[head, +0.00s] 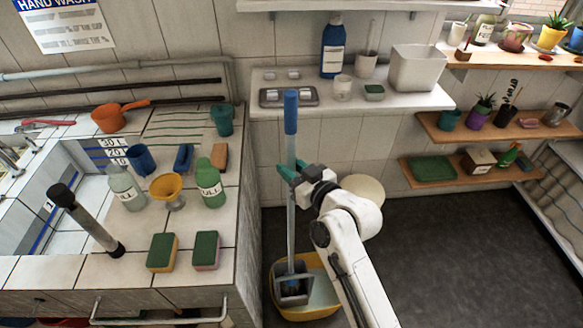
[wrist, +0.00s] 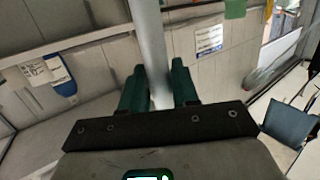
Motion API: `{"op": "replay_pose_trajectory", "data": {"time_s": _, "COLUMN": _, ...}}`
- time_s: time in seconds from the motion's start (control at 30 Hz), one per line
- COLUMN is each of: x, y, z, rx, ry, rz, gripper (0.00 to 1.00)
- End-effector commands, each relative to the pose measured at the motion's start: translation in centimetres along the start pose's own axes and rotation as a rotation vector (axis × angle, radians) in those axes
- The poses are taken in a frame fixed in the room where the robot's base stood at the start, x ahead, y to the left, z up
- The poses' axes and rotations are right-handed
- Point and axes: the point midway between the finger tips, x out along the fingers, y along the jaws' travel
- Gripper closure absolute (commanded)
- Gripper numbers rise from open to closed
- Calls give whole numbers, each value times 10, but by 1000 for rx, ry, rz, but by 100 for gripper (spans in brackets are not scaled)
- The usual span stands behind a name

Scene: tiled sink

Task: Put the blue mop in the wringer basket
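The blue mop stands nearly upright, with a blue grip (head: 290,112) at the top of a long grey pole (head: 291,225). My gripper (head: 291,171) has green fingers and is shut on the pole below the blue grip. In the wrist view the pole (wrist: 152,45) passes between the two fingers (wrist: 160,88). The grey wringer basket (head: 307,296) sits at the yellow bucket (head: 325,311) on the floor. The mop's lower end shows blue within the basket's outline; the basket hides part of it, so I cannot tell how deep it sits.
The tiled sink counter (head: 100,272) stands left of the bucket, with sponges, bottles and a dark-topped cylinder on it. A white wall shelf (head: 420,98) is behind the mop. Dark floor (head: 450,250) is open to the right, below wooden shelves.

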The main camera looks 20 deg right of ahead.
Motion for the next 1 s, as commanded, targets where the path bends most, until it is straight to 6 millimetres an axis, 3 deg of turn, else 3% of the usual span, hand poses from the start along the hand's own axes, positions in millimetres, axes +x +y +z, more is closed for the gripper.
{"op": "replay_pose_trajectory", "data": {"time_s": 0.23, "x": 0, "y": 0, "z": 0, "rx": 0, "ry": -1, "rz": 0, "gripper": 46}}
{"op": "replay_pose_trajectory", "data": {"time_s": 0.57, "x": -1, "y": 0, "z": -4, "rx": 0, "ry": -1, "rz": 0, "gripper": 46}}
{"op": "replay_pose_trajectory", "data": {"time_s": 0.77, "x": -30, "y": 0, "z": 0, "rx": 1, "ry": -1, "rz": 1, "gripper": 46}}
{"op": "replay_pose_trajectory", "data": {"time_s": 1.0, "x": -79, "y": 0, "z": 0, "rx": 0, "ry": -1, "rz": 1, "gripper": 46}}
